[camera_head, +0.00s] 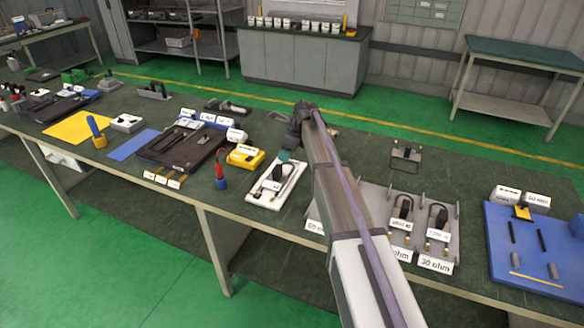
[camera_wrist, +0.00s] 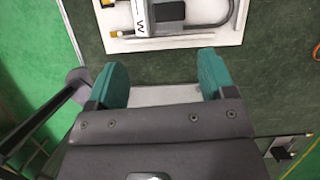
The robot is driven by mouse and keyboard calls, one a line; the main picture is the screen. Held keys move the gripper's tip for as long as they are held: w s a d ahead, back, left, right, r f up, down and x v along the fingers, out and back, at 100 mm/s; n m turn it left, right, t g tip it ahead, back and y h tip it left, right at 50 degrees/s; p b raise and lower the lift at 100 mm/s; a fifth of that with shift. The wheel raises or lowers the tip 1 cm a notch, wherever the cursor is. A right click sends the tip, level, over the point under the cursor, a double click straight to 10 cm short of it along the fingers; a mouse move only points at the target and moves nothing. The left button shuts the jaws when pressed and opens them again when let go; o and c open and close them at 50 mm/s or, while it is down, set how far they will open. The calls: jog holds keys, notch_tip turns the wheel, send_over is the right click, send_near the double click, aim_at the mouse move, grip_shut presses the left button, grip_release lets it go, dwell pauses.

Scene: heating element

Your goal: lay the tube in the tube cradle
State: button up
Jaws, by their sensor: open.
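A white board (camera_head: 275,187) lies on the bench just below my gripper (camera_head: 286,156) in the head view. On it sits a device with a black handle and a white label. In the wrist view, a bent grey tube (camera_wrist: 233,20) lies on the white board (camera_wrist: 112,42) beside a grey block (camera_wrist: 155,15) with a dark letter, cut by the top edge. My gripper (camera_wrist: 165,82) is open, its teal fingers wide apart with nothing held between them. The board lies beyond the fingertips, apart from them. I cannot tell which item is the tube cradle.
Grey panels with ohm labels (camera_head: 435,264) stand right of my arm, partly hidden by it. A blue board (camera_head: 520,262) is at the far right. A yellow box (camera_head: 245,156) and a black tray (camera_head: 180,150) lie left of the board. Bare bench shows behind my gripper.

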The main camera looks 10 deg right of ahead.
jog(key=s+a+n+g+h, duration=0.1)
jog(key=s+n, duration=1.1)
jog(key=s, duration=0.7)
jog(key=s+a+f+n+g+h, duration=0.1)
jog(key=s+a+n+h, duration=0.1)
jog(key=s+n, duration=1)
jog(key=s, duration=0.8)
jog(key=shift+a+g+h, duration=0.15)
jog(key=shift+g+h, duration=0.15)
jog(key=shift+f, duration=0.1)
